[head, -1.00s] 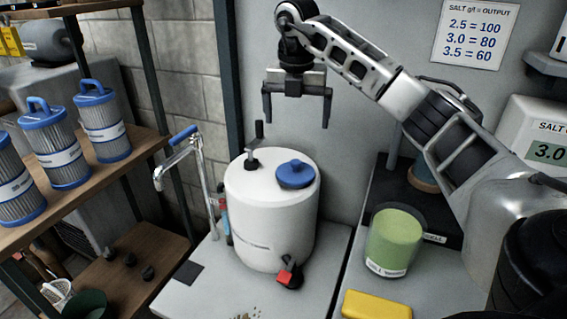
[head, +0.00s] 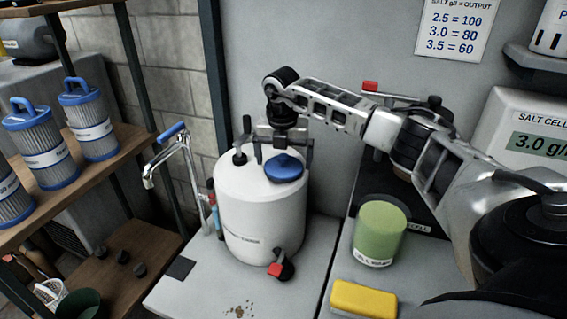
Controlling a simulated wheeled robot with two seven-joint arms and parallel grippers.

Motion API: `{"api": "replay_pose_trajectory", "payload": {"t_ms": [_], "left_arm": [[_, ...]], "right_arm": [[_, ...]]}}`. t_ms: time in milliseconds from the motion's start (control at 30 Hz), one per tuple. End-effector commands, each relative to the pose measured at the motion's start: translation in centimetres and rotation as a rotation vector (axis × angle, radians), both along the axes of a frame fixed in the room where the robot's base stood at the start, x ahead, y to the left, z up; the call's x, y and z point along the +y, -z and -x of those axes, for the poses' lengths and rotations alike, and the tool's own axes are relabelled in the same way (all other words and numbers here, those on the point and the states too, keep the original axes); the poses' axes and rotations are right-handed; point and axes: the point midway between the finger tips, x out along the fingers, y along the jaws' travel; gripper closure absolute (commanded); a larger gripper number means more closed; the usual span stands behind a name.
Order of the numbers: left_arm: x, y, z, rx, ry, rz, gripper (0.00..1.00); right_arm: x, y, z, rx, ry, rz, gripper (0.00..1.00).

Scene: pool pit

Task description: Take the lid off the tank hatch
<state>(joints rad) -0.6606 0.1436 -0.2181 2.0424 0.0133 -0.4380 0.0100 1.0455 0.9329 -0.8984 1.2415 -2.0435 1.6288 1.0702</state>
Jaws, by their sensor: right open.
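The white tank (head: 245,215) stands on the grey counter. Its blue round lid (head: 284,170), with a small knob on top, sits on the hatch at the right of the tank's top. My right gripper (head: 283,155) is open and points down just above and behind the lid. Its two fingers are spread wide, one on each side of the lid's knob in the picture. I cannot tell whether they touch the lid. My left gripper is out of view.
A red-handled valve (head: 276,268) sits low on the tank. A tap (head: 165,155) is at left. A green jar (head: 380,232) and yellow sponge (head: 363,299) are at right. The counter's front is mostly clear.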

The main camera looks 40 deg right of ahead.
Motion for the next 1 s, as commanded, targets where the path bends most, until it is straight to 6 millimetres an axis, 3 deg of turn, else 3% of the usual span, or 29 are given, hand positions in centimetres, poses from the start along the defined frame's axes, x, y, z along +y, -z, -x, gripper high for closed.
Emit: {"api": "replay_pose_trajectory", "payload": {"t_ms": [200, 333, 767, 1000], "left_arm": [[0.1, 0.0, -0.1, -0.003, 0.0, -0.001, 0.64], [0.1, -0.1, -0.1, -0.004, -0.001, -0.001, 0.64], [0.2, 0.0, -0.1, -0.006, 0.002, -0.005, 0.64], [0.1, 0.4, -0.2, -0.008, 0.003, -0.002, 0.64]], "right_arm": [[0.0, 0.1, 0.0, 0.0, 0.0, 0.0, 0.0], [0.0, 0.1, 0.0, 0.0, 0.0, 0.0, 0.35], [0.0, -0.5, 0.0, -0.001, 0.0, 0.0, 0.36], [0.2, -3.9, 0.5, -0.006, -0.002, -0.001, 0.36]]}}
